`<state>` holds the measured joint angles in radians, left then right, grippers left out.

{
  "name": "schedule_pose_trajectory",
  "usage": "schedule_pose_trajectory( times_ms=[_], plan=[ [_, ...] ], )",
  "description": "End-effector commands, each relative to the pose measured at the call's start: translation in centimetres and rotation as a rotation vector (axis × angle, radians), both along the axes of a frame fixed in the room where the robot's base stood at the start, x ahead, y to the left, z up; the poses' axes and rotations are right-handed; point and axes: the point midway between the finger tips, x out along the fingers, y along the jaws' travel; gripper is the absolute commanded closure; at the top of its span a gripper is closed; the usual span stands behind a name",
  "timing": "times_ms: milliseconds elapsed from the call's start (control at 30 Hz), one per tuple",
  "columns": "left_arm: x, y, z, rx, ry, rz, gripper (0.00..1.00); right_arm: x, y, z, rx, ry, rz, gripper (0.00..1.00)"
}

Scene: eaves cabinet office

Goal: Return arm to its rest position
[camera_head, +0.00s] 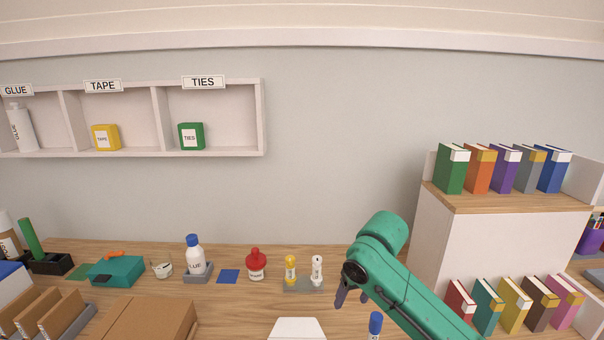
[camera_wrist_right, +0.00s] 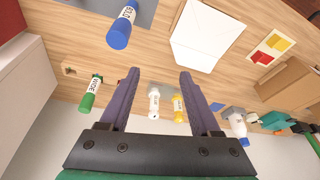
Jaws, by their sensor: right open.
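My right arm, green, reaches in from the lower right of the head view. Its gripper (camera_head: 350,297) has purple fingers and hangs over the desk, left of the bookshelf. In the wrist view the two fingers (camera_wrist_right: 160,82) are spread apart, with nothing held between them. A white (camera_wrist_right: 154,103) and a yellow-capped item (camera_wrist_right: 178,108) show beyond the fingertips; in the head view they stand upright in a grey holder on the desk. My left gripper is in neither view.
A blue-capped item (camera_head: 375,323) stands close to my right arm. A green-capped one (camera_wrist_right: 90,93) shows in the wrist view. The shelf unit (camera_head: 470,238) with books is at the right. A red bottle (camera_head: 256,264) and glue bottle (camera_head: 194,254) stand left on the desk (camera_head: 225,305).

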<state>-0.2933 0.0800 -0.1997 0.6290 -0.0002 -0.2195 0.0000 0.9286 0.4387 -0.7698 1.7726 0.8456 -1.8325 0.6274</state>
Motion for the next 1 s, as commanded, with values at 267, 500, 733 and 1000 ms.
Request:
schedule_pose_trajectory(
  times_ms=[267,500,733,1000],
  plan=[
    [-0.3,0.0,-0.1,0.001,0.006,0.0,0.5,-3.4,2.0,-5.3,0.079,-0.008,0.091,0.36],
    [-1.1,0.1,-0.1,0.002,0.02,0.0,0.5,-9.1,1.1,-11.1,0.157,-0.041,0.097,0.36],
    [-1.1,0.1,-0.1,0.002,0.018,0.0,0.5,-15.1,-3.9,-15.0,0.116,-0.057,0.013,0.36],
    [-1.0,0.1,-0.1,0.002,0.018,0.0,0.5,-21.6,-10.0,-17.0,-0.01,-0.029,-0.07,0.36]
  ],
)
